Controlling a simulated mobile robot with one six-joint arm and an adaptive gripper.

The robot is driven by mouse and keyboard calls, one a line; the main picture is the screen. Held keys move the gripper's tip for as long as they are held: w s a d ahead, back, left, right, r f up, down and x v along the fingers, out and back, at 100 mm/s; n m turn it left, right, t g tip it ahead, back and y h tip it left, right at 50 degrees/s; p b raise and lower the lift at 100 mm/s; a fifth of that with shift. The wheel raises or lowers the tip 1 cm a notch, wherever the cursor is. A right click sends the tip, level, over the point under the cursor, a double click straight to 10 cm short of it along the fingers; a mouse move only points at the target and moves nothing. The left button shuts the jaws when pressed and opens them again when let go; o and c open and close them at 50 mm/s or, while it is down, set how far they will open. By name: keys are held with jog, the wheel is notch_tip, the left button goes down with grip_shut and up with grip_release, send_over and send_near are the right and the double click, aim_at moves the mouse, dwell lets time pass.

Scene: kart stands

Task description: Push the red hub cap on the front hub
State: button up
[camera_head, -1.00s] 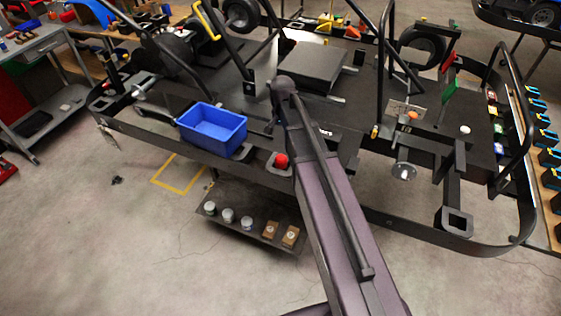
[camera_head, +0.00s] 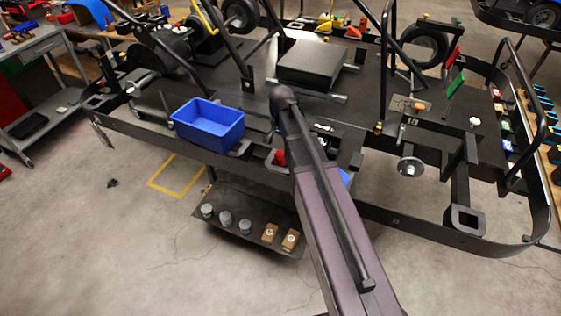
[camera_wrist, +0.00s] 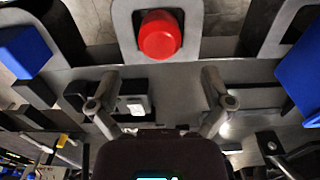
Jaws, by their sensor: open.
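The red hub cap (camera_wrist: 160,35) sits in a grey U-shaped holder (camera_wrist: 193,18) at the top middle of the wrist view. In the head view the red cap (camera_head: 279,157) is partly hidden beside my arm. My gripper (camera_wrist: 160,86) is open and empty, its two fingers spread below the cap in the wrist view and apart from it. In the head view my arm hides most of the gripper. A silver round hub (camera_head: 411,167), which looks like the front hub, is bare on the kart's near side, right of my arm.
A blue bin (camera_head: 208,127) stands on the kart stand left of the cap. A low shelf (camera_head: 225,240) below holds several cans and small boxes. A black frame rail (camera_head: 440,233) curves around the right end. Upright black bars rise behind. The floor at front is clear.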

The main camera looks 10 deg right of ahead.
aim_at(281, 153)
jog(key=shift+f+b, duration=0.35)
jog(key=shift+f, duration=0.25)
jog(key=shift+s+a+f+b, duration=0.15)
jog(key=shift+f+b, duration=2.45)
jog(key=c, duration=1)
